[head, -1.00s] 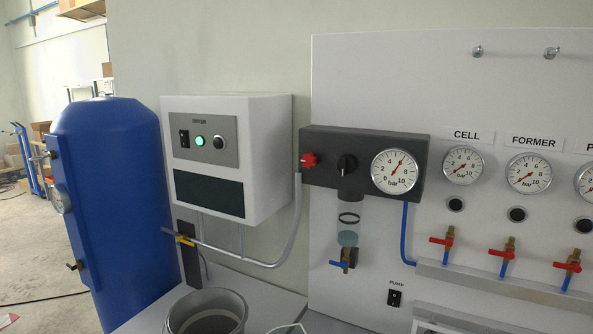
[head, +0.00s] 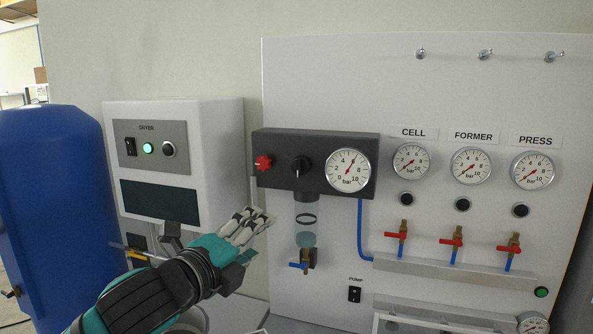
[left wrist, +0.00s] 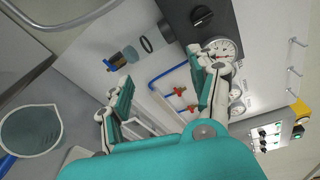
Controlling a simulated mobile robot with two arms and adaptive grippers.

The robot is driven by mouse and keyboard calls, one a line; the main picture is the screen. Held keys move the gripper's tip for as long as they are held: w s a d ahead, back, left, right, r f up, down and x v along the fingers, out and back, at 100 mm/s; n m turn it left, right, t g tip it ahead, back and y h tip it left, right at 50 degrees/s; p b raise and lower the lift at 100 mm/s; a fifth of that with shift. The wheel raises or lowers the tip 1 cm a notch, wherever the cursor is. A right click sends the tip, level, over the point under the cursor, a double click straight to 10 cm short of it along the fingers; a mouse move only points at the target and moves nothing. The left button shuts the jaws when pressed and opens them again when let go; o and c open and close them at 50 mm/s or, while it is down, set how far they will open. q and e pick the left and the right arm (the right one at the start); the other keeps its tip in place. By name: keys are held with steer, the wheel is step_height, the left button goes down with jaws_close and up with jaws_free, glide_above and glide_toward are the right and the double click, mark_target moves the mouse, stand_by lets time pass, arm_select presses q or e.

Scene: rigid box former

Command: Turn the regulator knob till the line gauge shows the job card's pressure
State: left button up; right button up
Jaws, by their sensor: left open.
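The black regulator knob (head: 301,167) sits on the dark block on the wall panel, between a red knob (head: 263,163) and the line gauge (head: 348,170). The gauge needle points up and right, near 6 bar. My left gripper (head: 256,235) is open and empty, below and left of the black knob and apart from it. In the left wrist view, the black knob (left wrist: 202,17) and the line gauge (left wrist: 221,50) show beyond the open fingers (left wrist: 165,70). I cannot make out a job card. My right gripper is not in view.
A clear filter bowl (head: 305,222) with a blue-handled drain valve (head: 304,262) hangs below the block. The white dryer box (head: 172,160) stands left, beside the blue tank (head: 42,210). Red-handled valves (head: 452,241) line the right. A beaker (left wrist: 30,132) shows in the left wrist view.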

arm_select(q)
step_height(320, 180, up, 7)
steer(key=m+t, duration=0.1)
steer(key=m, duration=0.3)
steer(key=p, duration=0.5)
glide_toward(297, 169)
steer(key=shift+h, duration=0.4)
steer(key=x, duration=0.9)
steer(key=shift+w+f, duration=0.15)
steer(key=shift+w, duration=0.3)
steer(key=c, duration=1.1)
steer(key=shift+c, duration=0.2)
steer(key=shift+n, duration=0.4)
